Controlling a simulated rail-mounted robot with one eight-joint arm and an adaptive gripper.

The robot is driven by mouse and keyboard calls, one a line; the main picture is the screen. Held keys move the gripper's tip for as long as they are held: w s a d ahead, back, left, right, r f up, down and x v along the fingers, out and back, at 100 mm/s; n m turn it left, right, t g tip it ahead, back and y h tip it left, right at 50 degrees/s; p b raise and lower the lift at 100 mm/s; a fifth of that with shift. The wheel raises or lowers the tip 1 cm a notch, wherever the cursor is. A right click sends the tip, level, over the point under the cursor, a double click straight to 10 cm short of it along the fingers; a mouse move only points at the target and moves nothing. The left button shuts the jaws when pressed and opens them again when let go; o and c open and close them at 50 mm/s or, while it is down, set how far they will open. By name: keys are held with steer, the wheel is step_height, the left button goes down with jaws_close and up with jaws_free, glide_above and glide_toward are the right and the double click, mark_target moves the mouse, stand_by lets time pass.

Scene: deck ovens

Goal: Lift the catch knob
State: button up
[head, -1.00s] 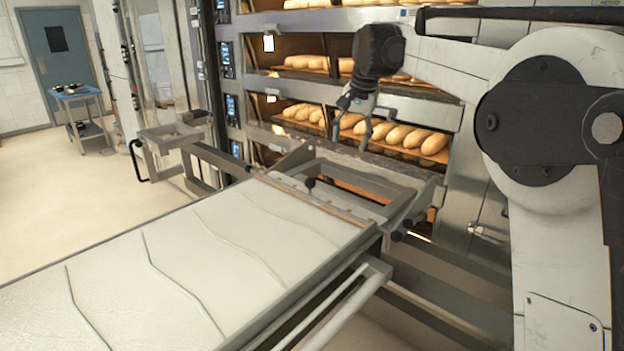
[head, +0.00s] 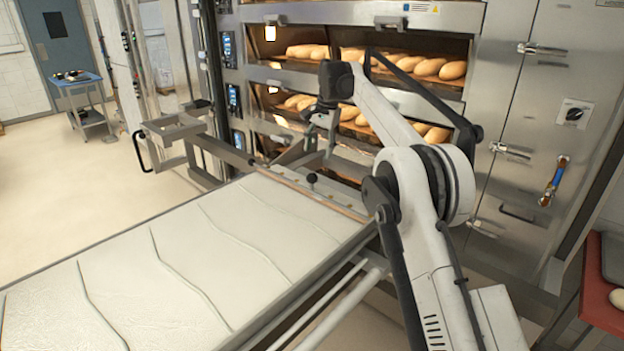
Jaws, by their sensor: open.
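The catch knob (head: 311,178) is a small black ball on a short stem. It stands upright at the oven end of the long pale loader belt (head: 200,245), near the middle of its end bar. My gripper (head: 314,152) is open and points down, a little above and behind the knob in the picture. A gap shows between the fingertips and the knob. The fingers are small and partly blend with the metal frame behind them, so their exact distance from the knob cannot be told.
The deck ovens (head: 395,100) with lit decks of loaves stand behind the loader. A metal side bracket (head: 290,152) rises close to my gripper. A blue-topped cart (head: 78,82) stands far left. A red-topped table (head: 606,285) is at the right edge. The left floor is clear.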

mark_target(313, 174)
steer(key=f, duration=0.4)
steer(key=a+f, duration=0.1)
steer(key=f, duration=0.3)
steer(key=w+a+f+p, duration=0.1)
steer(key=f, duration=0.3)
jaws_close()
